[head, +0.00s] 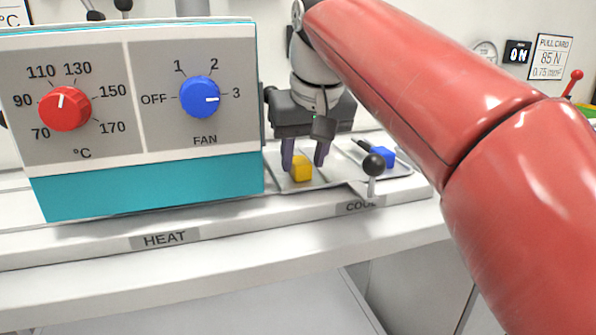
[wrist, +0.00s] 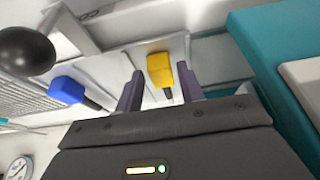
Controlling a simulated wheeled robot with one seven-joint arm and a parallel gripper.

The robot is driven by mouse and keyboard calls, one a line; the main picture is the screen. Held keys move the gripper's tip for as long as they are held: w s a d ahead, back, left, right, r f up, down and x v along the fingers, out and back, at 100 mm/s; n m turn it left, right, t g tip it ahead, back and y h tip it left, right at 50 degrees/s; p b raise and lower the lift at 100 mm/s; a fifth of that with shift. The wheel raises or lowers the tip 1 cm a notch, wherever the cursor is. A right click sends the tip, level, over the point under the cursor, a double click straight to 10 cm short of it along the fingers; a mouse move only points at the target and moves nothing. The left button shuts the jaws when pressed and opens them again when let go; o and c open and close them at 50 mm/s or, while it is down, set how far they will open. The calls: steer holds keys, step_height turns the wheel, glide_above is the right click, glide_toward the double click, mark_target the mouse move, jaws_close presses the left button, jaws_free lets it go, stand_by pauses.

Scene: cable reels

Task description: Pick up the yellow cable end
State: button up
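The yellow cable end (head: 301,170), a small block with a dark stub, lies in a shallow metal tray under my gripper. It also shows in the wrist view (wrist: 160,68). My gripper (head: 305,160) points down over it with its two dark purple fingers apart. In the wrist view the fingertips (wrist: 160,76) appear on either side of the yellow end, with a wider gap on the left and a small one on the right. Whether the fingers reach down beside it or stay above it is hard to tell. Nothing is held.
A blue cable end (head: 384,156) with a dark stub lies in the tray area to the right. A black ball-topped lever (head: 374,164) stands in front there, above the COOL label. The heater box (head: 147,182) with red and blue dials stands close on the left.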

steer(key=shift+w+a+f, duration=0.1)
steer(key=shift+w+f, duration=0.15)
steer(key=shift+f, duration=0.4)
steer(key=c, duration=0.8)
steer(key=shift+s+r+p, duration=0.35)
steer(key=shift+r+p, duration=0.15)
steer(key=shift+p, duration=0.15)
